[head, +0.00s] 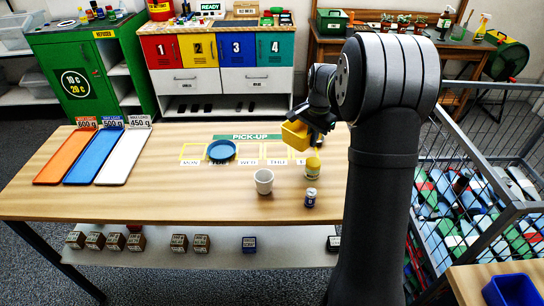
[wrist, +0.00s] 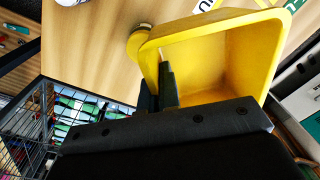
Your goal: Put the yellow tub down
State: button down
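The yellow tub (head: 295,135) is held above the back right part of the wooden table, over the right end of the pick-up row. My gripper (head: 317,129) is at its right side. In the wrist view the tub (wrist: 238,55) is tilted, with its open inside facing the camera, and looks empty. My gripper (wrist: 160,88) is shut on its near wall, with one dark finger showing at the rim. The other finger is mostly hidden. The pick-up row (head: 250,150) has yellow outlined cells with day names; my arm hides its right end.
A blue dish (head: 222,150) occupies the TUE cell. Orange (head: 68,157), blue (head: 94,157) and white (head: 123,157) trays lie left. A wire cage (head: 470,190) is right.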

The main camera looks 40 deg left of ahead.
send_over(277, 163)
notch_tip(277, 163, down, 7)
jog(key=shift+d, duration=0.1)
jog(key=shift+f, duration=1.9)
jog(key=shift+f, duration=0.15)
jog(key=c, duration=1.7)
grip_release()
jog(key=r, duration=1.2)
jog(key=shift+d+r, duration=0.1)
jog(key=shift+d, duration=0.25)
